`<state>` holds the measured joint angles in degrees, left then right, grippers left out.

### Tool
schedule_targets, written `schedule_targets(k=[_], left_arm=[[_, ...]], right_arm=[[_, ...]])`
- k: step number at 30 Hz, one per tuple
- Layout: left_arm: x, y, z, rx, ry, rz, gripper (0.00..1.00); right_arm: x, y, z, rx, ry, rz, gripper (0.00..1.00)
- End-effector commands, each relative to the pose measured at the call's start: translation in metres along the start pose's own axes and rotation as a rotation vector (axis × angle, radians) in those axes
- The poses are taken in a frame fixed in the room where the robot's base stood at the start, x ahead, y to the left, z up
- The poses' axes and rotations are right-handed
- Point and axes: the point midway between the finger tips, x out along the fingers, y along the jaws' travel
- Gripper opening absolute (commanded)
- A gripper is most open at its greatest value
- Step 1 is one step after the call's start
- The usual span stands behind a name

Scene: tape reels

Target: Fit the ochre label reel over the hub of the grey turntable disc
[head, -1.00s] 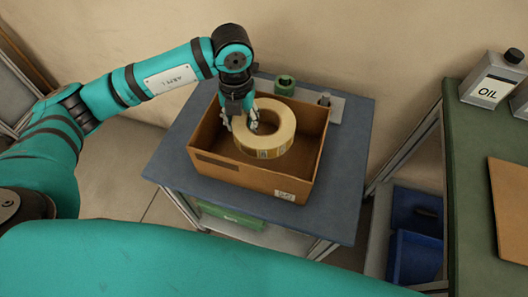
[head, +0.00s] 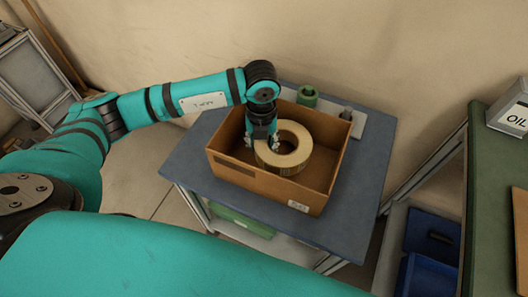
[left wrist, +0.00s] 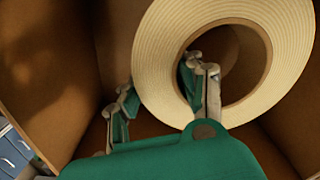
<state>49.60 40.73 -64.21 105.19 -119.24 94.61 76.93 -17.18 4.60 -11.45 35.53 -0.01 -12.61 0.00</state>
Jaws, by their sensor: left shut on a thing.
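The label reel (head: 303,148) is a thick pale ochre ring inside a cardboard box. It shows large in the left wrist view (left wrist: 155,62), with its broad ringed face and round hole. My left gripper (head: 261,141) is shut on the reel's left wall. In the left wrist view, one finger of this gripper (left wrist: 160,92) is in the hole and the other is outside the ring. I cannot tell whether the reel touches the box floor. I cannot make out the grey turntable disc or its hub. My right gripper is not in view.
The cardboard box (head: 262,189) stands open on a blue-topped table (head: 357,205), its walls around reel and fingers. Behind it are a green cylinder (head: 307,96) and a grey plate (head: 376,124) with a dark knob. A green bench (head: 491,190) with an oil can (head: 511,108) stands right.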

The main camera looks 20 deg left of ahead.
Motion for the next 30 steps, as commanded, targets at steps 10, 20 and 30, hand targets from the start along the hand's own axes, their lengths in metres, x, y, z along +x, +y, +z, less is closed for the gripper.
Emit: schedule_targets(k=[10, 20, 30], left_arm=[[0.042, 0.0, 0.0, 0.0, 0.0, -0.001, 0.0], [0.045, 0.0, 0.0, 0.0, -0.001, -0.002, 0.0], [0.046, 0.0, 0.0, 0.0, 0.0, 0.0, 0.6]], right_arm=[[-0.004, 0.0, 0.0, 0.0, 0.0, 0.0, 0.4], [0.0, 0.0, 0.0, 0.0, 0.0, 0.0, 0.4], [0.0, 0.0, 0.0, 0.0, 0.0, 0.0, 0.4]])
